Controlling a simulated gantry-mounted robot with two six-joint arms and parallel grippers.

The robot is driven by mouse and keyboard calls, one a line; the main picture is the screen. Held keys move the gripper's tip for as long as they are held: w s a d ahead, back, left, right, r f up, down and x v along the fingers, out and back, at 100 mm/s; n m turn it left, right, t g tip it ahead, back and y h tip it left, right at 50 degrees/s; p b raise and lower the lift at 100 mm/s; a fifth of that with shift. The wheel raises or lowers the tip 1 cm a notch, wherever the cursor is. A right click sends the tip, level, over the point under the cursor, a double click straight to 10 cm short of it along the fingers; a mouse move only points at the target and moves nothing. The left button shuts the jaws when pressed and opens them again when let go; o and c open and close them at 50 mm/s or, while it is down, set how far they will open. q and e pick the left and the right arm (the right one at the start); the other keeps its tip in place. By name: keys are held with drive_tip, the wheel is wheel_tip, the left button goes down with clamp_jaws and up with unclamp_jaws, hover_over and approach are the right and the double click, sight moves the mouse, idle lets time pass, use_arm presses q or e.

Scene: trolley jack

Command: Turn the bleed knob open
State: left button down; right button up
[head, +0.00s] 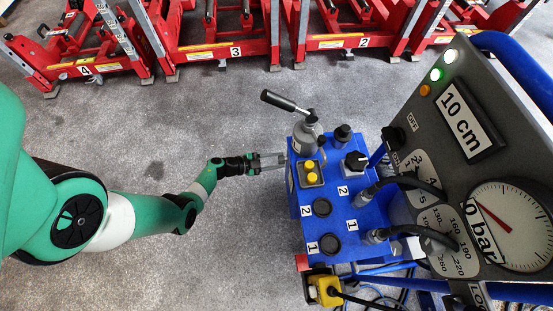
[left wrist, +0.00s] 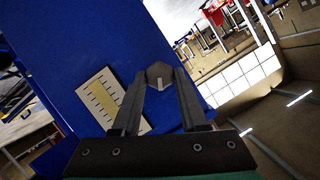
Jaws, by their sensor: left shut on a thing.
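The blue pump unit (head: 336,215) of the trolley jack stands at the centre right in the head view. My left gripper (head: 284,160) reaches its left side from the left. In the left wrist view, the bleed knob (left wrist: 159,73) is a dark grey, faceted knob with a white pointer mark, on the blue side wall. My left gripper's two fingers are shut on it, one on each side. The white pointer shows between the fingers. The knob is hidden in the head view. My right gripper is not in view.
A level gauge strip (left wrist: 104,97) sits on the blue wall, left of the fingers. A pump lever (head: 284,102) sticks out above the unit. A grey control panel (head: 470,170) with a pressure dial stands at right. Red jacks (head: 220,35) line the back; floor at left is clear.

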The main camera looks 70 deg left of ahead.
use_arm(q)
drive_tip(key=shift+m+y, duration=0.3)
drive_tip(key=shift+m, duration=0.1)
drive_tip(key=shift+c, duration=2.2)
unclamp_jaws()
drive_tip(key=p+v, duration=0.5)
drive_tip(key=v, duration=0.6)
drive_tip(key=shift+s+p, duration=0.3)
drive_tip(key=shift+s, duration=0.15)
drive_tip(key=shift+d+f, duration=0.1)
drive_tip(key=shift+f, duration=0.05)
